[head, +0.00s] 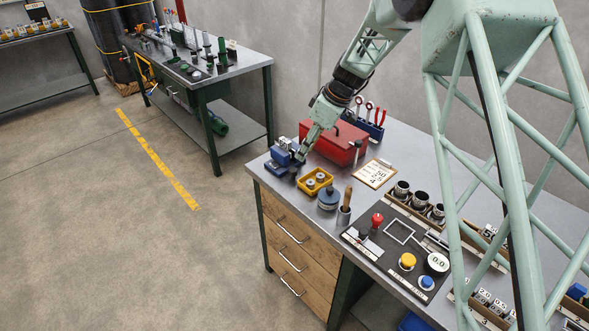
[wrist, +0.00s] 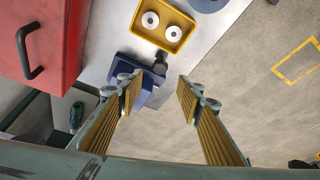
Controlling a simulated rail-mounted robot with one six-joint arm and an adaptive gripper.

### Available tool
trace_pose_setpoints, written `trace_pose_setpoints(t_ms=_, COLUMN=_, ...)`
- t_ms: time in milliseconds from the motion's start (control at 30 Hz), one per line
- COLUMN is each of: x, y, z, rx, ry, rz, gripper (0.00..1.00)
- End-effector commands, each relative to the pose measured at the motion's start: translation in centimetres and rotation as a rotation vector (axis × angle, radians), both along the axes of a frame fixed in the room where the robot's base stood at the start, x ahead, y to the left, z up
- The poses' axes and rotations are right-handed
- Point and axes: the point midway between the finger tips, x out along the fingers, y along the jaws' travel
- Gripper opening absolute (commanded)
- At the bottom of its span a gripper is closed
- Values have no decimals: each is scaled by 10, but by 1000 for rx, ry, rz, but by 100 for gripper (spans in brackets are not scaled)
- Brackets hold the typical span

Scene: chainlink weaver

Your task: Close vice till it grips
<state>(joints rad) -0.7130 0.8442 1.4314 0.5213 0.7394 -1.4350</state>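The blue vice (head: 281,156) stands at the near left corner of the workbench. It also shows in the wrist view (wrist: 124,68), partly hidden behind one finger. A dark knob-like part (wrist: 162,61), seemingly the vice's handle, sticks out toward the bench edge. My gripper (wrist: 161,88) is open and empty. Its two fingers are wide apart, and the dark part shows beyond the gap between their tips. In the head view my gripper (head: 301,154) is right beside the vice; contact cannot be told. Whether the vice jaws are open is not clear.
A yellow tray (wrist: 176,42) with two light round parts sits close to the vice. A red toolbox (head: 334,142) stands behind, near my arm. Open floor lies beyond the bench edge.

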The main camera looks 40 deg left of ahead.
Motion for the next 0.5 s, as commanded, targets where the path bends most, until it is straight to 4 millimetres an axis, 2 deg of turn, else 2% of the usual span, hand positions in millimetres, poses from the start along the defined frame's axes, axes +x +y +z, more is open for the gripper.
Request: trace_pose_setpoints(t_ms=500, x=-6, y=24, z=-59, rx=-1, ry=0, rz=1, gripper=33)
